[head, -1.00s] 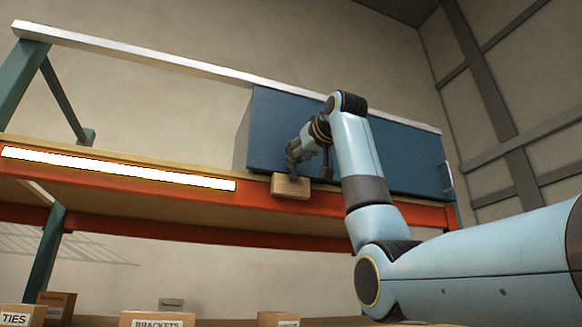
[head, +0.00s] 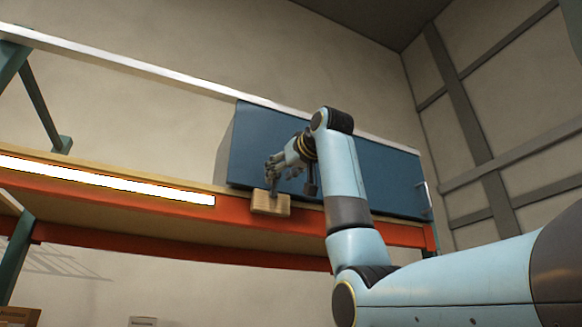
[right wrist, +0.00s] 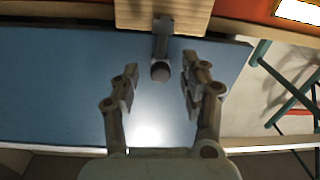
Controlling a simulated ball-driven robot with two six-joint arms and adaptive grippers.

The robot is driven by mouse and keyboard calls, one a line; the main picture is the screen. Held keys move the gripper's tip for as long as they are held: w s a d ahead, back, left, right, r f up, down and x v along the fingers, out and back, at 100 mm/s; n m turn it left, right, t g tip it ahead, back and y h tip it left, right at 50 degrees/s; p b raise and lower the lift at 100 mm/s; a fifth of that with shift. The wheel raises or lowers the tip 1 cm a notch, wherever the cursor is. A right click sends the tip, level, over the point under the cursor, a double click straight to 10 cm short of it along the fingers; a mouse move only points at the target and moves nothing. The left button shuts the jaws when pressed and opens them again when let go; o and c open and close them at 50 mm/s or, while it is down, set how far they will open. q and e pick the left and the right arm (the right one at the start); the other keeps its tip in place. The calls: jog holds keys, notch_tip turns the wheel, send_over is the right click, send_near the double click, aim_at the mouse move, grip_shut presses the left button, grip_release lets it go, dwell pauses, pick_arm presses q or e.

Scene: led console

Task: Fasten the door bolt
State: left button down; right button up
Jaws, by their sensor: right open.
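A blue door panel (head: 370,170) stands upright on the orange shelf beam in the head view; it also fills much of the right wrist view (right wrist: 60,100). A light wooden block (head: 268,204) sits at its lower left edge, and it shows at the top of the right wrist view (right wrist: 180,12). A grey lever with a round dark end (right wrist: 162,52), which looks like the bolt handle, sticks out from the block. My right gripper (head: 273,176) is open in front of the panel. In the right wrist view its fingers (right wrist: 160,76) stand on either side of the handle's end, apart from it.
The orange shelf beam (head: 130,204) runs below the panel, with a bright light strip (head: 100,180) along it at left. A pale rail (head: 150,67) runs along the top. The wall behind is bare.

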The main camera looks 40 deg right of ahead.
jog(key=s+a, duration=0.2)
jog(key=s, duration=0.8)
jog(key=shift+s, duration=0.3)
jog(key=shift+d, duration=0.1)
